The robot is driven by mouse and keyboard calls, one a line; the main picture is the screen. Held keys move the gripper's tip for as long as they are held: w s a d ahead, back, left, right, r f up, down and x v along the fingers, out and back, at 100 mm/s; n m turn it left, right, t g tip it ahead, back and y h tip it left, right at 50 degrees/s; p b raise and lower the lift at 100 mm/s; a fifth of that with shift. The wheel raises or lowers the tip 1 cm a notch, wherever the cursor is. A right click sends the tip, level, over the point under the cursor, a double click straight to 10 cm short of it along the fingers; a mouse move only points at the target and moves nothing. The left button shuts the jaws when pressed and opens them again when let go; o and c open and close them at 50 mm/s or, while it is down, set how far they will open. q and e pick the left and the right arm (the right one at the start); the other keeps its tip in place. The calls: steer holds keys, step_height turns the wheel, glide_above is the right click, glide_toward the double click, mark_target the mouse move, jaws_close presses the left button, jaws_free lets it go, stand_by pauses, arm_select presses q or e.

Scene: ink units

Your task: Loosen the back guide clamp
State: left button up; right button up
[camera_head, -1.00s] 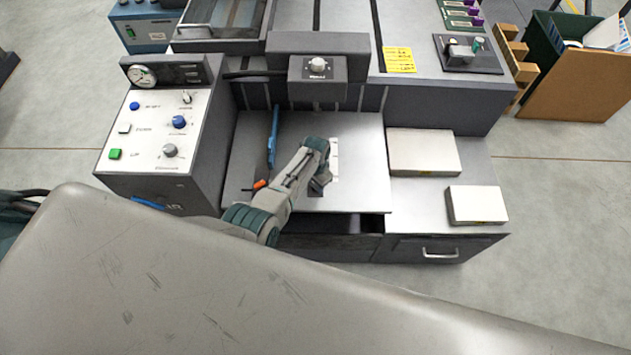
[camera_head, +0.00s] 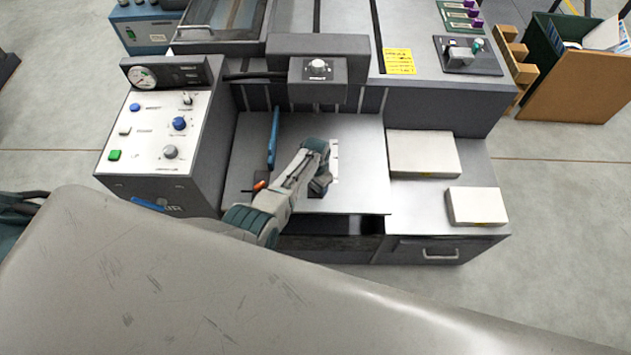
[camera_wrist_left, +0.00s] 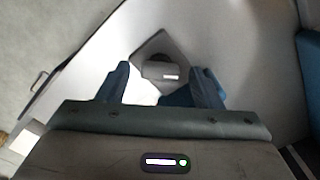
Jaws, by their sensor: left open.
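My left gripper (camera_head: 320,186) hangs over the metal bed at the end of the left arm. In the left wrist view its two blue fingers (camera_wrist_left: 165,70) are open and apart. Between and beyond the fingertips is a dark grey block with a round top and a small white mark (camera_wrist_left: 160,70), which looks like a guide clamp. I cannot tell whether the fingers touch it. In the head view the arm mostly hides this block. A long blue guide bar (camera_head: 273,137) lies left of the arm, with an orange-red piece (camera_head: 260,185) near its front end. My right gripper is not in view.
The control panel (camera_head: 150,130) stands left of the metal bed (camera_head: 360,185). An overhanging box with a knob (camera_head: 318,75) is behind. Two pale blocks (camera_head: 423,153) (camera_head: 476,205) lie on the right shelf. A drawer with a handle (camera_head: 440,252) is in front.

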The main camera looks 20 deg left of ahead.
mark_target(315, 186)
arm_select(q)
steer(key=shift+r, duration=0.55)
step_height(315, 186, up, 10)
steer(key=shift+f, duration=0.2)
steer(key=shift+s, duration=0.1)
